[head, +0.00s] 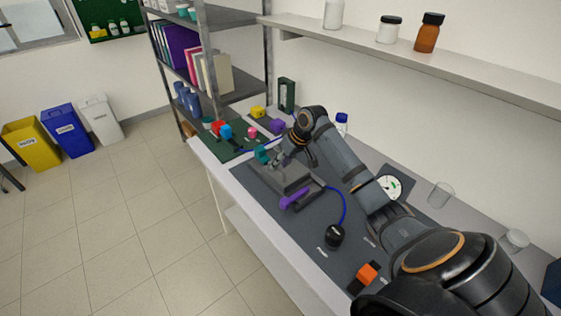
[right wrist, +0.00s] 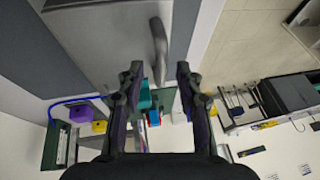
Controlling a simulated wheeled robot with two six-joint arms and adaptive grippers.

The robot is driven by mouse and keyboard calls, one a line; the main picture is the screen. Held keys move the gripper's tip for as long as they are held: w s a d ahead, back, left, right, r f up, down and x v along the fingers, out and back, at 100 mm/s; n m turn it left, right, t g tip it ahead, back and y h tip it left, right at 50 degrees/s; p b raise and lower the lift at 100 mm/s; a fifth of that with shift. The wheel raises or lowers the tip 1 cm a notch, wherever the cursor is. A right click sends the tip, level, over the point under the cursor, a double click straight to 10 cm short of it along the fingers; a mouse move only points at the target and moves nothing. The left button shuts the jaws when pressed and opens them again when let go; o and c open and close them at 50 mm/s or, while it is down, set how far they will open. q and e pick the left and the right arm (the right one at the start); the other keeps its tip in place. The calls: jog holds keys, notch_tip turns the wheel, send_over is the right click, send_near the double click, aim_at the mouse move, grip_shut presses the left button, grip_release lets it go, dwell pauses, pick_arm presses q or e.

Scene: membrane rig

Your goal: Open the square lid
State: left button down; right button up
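The square lid (head: 292,176) is a flat grey plate on the grey rig on the dark mat; its surface also fills the top of the right wrist view (right wrist: 115,35). A curved grey handle (right wrist: 158,45) stands on it. My right gripper (head: 275,160) is at the far side of the lid. In the right wrist view my right gripper (right wrist: 159,72) is open, with the handle's near end between or just ahead of the fingertips; contact is not clear. A purple lever (head: 295,198) lies at the rig's near side. My left gripper is not in view.
A teal block (head: 262,155) stands close beyond the gripper, and several coloured blocks lie on the green mat (head: 228,147). A blue tube runs from the rig to a black round part (head: 334,235).

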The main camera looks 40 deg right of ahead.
jog(key=shift+a+f, duration=0.15)
jog(key=shift+f, duration=0.05)
jog(key=shift+w, duration=0.1)
jog(key=shift+c, duration=0.2)
grip_shut()
